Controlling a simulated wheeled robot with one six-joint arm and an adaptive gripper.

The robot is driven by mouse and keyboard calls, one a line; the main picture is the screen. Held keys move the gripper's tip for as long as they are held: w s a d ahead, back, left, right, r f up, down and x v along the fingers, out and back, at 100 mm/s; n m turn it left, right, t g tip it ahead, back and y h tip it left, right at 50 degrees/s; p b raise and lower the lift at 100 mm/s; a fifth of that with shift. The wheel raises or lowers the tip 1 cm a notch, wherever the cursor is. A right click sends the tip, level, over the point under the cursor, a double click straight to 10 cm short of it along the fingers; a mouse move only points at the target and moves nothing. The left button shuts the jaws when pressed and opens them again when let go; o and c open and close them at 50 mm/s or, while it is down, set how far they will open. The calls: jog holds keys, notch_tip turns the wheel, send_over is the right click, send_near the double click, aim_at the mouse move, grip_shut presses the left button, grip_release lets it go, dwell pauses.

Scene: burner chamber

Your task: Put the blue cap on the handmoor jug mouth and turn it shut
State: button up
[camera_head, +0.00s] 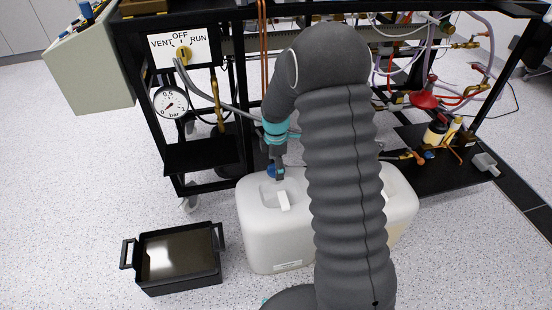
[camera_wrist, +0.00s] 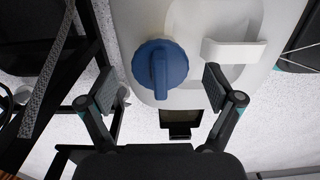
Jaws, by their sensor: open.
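The blue cap (camera_wrist: 161,64), round with a raised bar across its top, sits on the top of a white jug (camera_wrist: 218,20) in the wrist view, where the mouth would be. The mouth itself is hidden beneath it, and I cannot tell how tightly the cap is turned. My gripper (camera_wrist: 160,86) is open, with one finger on each side of the cap and visible gaps between. In the head view my gripper (camera_head: 278,174) points down at the cap (camera_head: 271,171) on the white jug (camera_head: 262,230). The jug's front label is too small to read.
A second white jug (camera_head: 402,205) stands to the right, partly behind my arm. A black tray (camera_head: 180,283) with handles is on the floor at left. The black rig frame with a VENT/OFF/RUN switch (camera_head: 182,50) and a pressure gauge (camera_head: 171,103) stands close behind the jugs.

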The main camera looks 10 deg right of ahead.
jog(key=shift+f, duration=0.2)
grip_shut()
jog(key=m, duration=0.6)
dwell(0.5)
jog(key=m, duration=0.6)
dwell(0.5)
